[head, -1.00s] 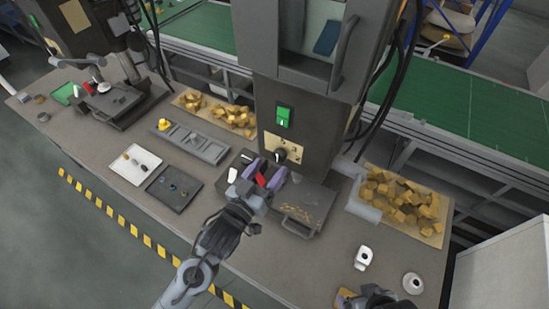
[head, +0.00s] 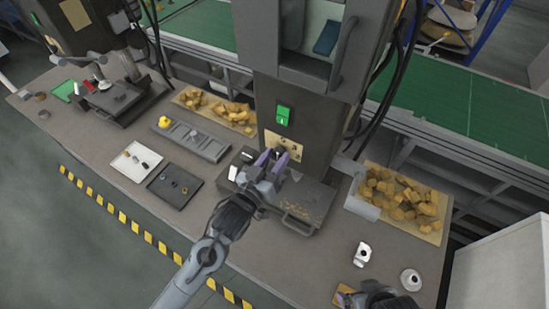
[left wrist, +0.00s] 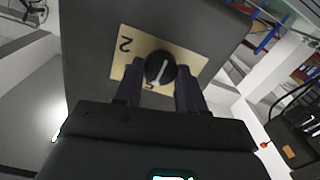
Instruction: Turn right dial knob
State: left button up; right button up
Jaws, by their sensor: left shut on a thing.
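The dial knob (left wrist: 160,69) is round and black with a white pointer line, on a tan plate (left wrist: 124,68) with printed numbers. In the left wrist view it sits between the two fingers of my left gripper (left wrist: 161,80), which is shut on it. In the head view my left gripper (head: 272,160) reaches the tan plate (head: 294,147) on the dark machine's front, below a green switch (head: 283,115), and hides most of the knob. My right gripper (head: 372,297) shows only in part at the bottom edge, low over the table; its fingers are not clear.
A dark tank with a handle (head: 302,212) lies just below the plate. A bin of tan blocks (head: 432,231) is to the right. Trays with small parts (head: 174,188) are to the left. A white fitting (head: 362,254) and a white disc (head: 411,281) stand at front right.

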pick_arm(q)
jog(key=shift+c, duration=0.9)
jog(key=shift+m, duration=0.3)
jog(key=m, duration=0.2)
jog(key=shift+m+p, duration=0.35)
jog(key=shift+m, duration=0.05)
jog(key=m, duration=0.5)
jog(key=shift+p, duration=0.3)
jog(key=m, duration=0.5)
jog(key=shift+s+d+f+m, duration=0.1)
jog(key=shift+m, duration=2.2)
jog(key=o, duration=1.1)
jog(key=shift+c, duration=0.2)
